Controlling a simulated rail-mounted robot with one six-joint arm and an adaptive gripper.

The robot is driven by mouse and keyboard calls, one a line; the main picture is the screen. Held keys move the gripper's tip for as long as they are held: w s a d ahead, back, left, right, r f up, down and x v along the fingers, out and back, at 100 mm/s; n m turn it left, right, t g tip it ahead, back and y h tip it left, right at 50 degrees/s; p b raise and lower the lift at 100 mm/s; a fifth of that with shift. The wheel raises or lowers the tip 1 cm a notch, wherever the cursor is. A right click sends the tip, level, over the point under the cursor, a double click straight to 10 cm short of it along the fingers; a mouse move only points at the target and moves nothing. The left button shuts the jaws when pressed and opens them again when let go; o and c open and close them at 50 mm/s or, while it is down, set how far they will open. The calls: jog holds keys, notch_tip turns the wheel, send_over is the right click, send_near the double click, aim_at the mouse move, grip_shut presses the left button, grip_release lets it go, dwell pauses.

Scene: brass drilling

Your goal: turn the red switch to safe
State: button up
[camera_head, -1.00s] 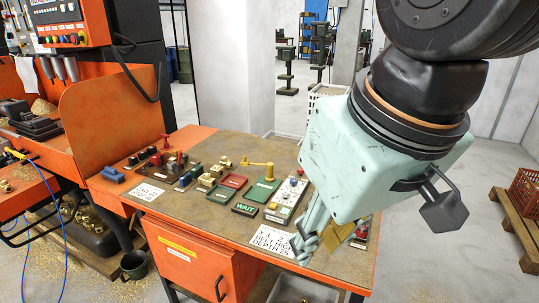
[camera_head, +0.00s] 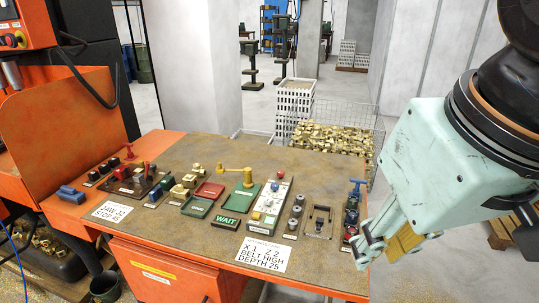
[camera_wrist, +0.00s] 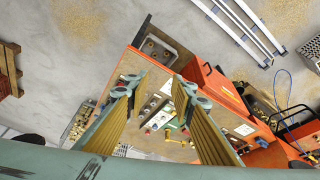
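In the head view, a red lever-like part (camera_head: 148,169) stands on a dark plate at the left of the workbench (camera_head: 240,160). A red T-handle (camera_head: 130,149) stands just behind it at the bench's left edge. I cannot tell which is the red switch, nor read a safe mark. My gripper (camera_head: 388,246) is at the right front corner of the bench, well to the right of both. In the wrist view my gripper (camera_wrist: 155,87) has its two yellow-padded fingers spread apart with nothing between them.
A green WAIT sign (camera_head: 226,222), a white panel of buttons (camera_head: 268,210) and a blue-handled device (camera_head: 354,205) stand on the bench. Paper notes (camera_head: 263,254) lie along its front. A wire basket of brass parts (camera_head: 335,138) is behind. Floor behind the bench is partly clear.

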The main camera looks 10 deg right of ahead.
jog(key=shift+d, duration=0.1)
dwell(0.3)
jog(key=o, duration=0.3)
jog(key=w+r+m+g+p, duration=0.1)
jog(key=w+r+m+p, duration=0.15)
jog(key=w, duration=1.55)
jog(key=w+r+m+g+p, duration=0.15)
jog(key=w+r, duration=0.25)
jog(key=w, duration=1.4)
jog(key=w+f+m+p, duration=0.1)
jog(key=w+f+p, duration=0.1)
jog(key=w+f, duration=0.9)
jog(key=w+f+m+g+p, duration=0.1)
jog(key=w+f+p, duration=0.2)
jog(key=w+f, duration=0.9)
jog(key=w, duration=0.8)
jog(key=shift+w+d+f, duration=0.15)
jog(key=shift+w+d, duration=0.15)
jog(key=shift+w, duration=0.1)
